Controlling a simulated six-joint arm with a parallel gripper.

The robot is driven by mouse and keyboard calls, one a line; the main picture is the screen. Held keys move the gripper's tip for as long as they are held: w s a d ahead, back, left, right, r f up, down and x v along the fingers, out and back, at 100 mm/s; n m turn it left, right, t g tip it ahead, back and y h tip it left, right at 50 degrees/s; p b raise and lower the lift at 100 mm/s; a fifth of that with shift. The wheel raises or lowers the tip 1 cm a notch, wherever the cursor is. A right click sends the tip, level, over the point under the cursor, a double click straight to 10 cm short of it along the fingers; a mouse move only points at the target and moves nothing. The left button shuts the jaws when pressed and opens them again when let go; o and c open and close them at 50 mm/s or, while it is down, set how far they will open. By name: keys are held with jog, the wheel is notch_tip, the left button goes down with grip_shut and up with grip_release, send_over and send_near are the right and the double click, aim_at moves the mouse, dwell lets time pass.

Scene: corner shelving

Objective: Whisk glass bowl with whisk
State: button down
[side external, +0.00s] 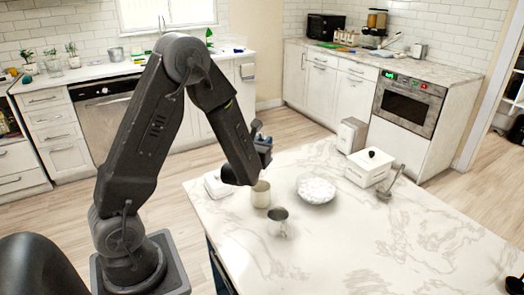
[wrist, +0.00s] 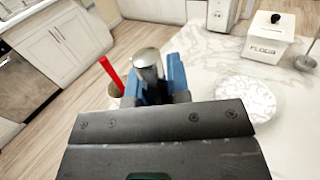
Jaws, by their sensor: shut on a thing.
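My gripper (side external: 262,150) is above the island counter, over the cream crock (side external: 260,195). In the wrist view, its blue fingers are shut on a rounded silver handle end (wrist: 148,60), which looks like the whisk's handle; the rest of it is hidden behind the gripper. A round, pale bowl (side external: 316,190), patterned like the marble and perhaps clear glass, stands right of the crock. It also shows in the wrist view (wrist: 246,98), right of my gripper and apart from it. I cannot see anything in it.
A red handle (wrist: 109,70) sticks up from the crock. A metal cup (side external: 279,220) stands in front of it. A white flour box (side external: 368,168), a grey-white canister (side external: 352,135) and a ladle-like utensil (side external: 390,184) stand behind right. The front right counter (side external: 400,240) is mostly clear.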

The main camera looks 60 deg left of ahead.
jog(key=w+d+r, duration=0.1)
jog(key=w+d, duration=0.3)
jog(key=w, duration=0.4)
jog(key=w+d+r, duration=0.1)
jog(key=w+d, duration=0.3)
jog(key=w, duration=0.5)
notch_tip(320, 180, down, 11)
jog(key=shift+s+a, duration=0.15)
jog(key=shift+a, duration=0.05)
jog(key=shift+f, duration=0.1)
jog(key=shift+d, duration=0.1)
dwell(0.4)
